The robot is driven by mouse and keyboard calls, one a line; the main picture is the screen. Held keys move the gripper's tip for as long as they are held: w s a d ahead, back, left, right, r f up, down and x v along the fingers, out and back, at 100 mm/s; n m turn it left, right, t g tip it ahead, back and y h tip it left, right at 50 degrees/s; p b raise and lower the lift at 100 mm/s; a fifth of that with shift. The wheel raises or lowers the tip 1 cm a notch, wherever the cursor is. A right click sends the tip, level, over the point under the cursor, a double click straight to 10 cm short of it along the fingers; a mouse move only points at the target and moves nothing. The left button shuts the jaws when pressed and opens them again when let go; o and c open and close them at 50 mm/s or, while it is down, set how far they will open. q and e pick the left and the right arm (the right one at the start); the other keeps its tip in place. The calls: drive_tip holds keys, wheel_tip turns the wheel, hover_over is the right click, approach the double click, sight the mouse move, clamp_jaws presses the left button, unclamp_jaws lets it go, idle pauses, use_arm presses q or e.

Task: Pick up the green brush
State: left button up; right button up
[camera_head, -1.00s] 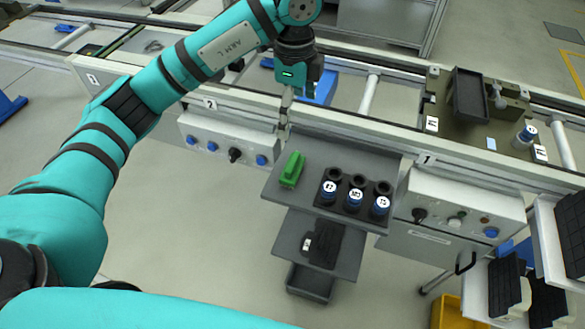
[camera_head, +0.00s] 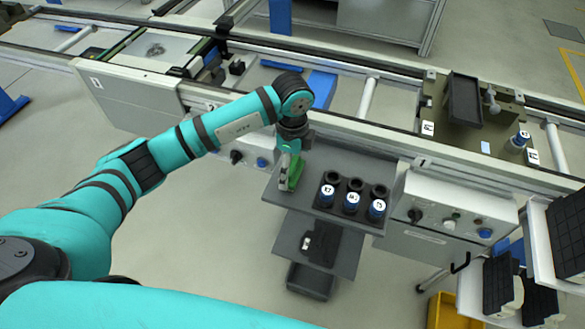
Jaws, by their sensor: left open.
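The green brush (camera_head: 296,175) lies on the left part of the top grey shelf (camera_head: 342,153) of a small stand. My left gripper (camera_head: 287,184) is directly over the brush, pointing down, with its jaws open. The fingers overlap the brush in the picture and hide part of it. I cannot tell whether they touch it. My right gripper is not in view.
A black holder with several blue bottles (camera_head: 351,203) stands right of the brush. A conveyor rail (camera_head: 390,141) runs behind the shelf. Control panels (camera_head: 455,215) flank the stand. A lower shelf (camera_head: 345,252) holds dark items.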

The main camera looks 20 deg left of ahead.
use_arm(q)
drive_tip(key=shift+f, duration=1)
drive_tip(key=c, duration=1.1)
drive_tip(key=shift+r, duration=0.55)
wheel_tip(320, 180, up, 2)
drive_tip(key=shift+w+r+b, duration=0.1)
drive_tip(key=shift+b, duration=0.65)
drive_tip(key=shift+s+d+r+b, duration=0.3)
drive_tip(key=shift+s+d+b, duration=0.25)
drive_tip(key=shift+s, duration=2.1)
drive_tip(key=shift+s+d+r+b, duration=0.35)
drive_tip(key=shift+s+d, duration=0.35)
drive_tip(key=shift+s, duration=1.9)
drive_tip(key=shift+s+d+r+b, duration=0.25)
drive_tip(key=shift+s+d+b, duration=0.3)
drive_tip(key=shift+s, duration=2.1)
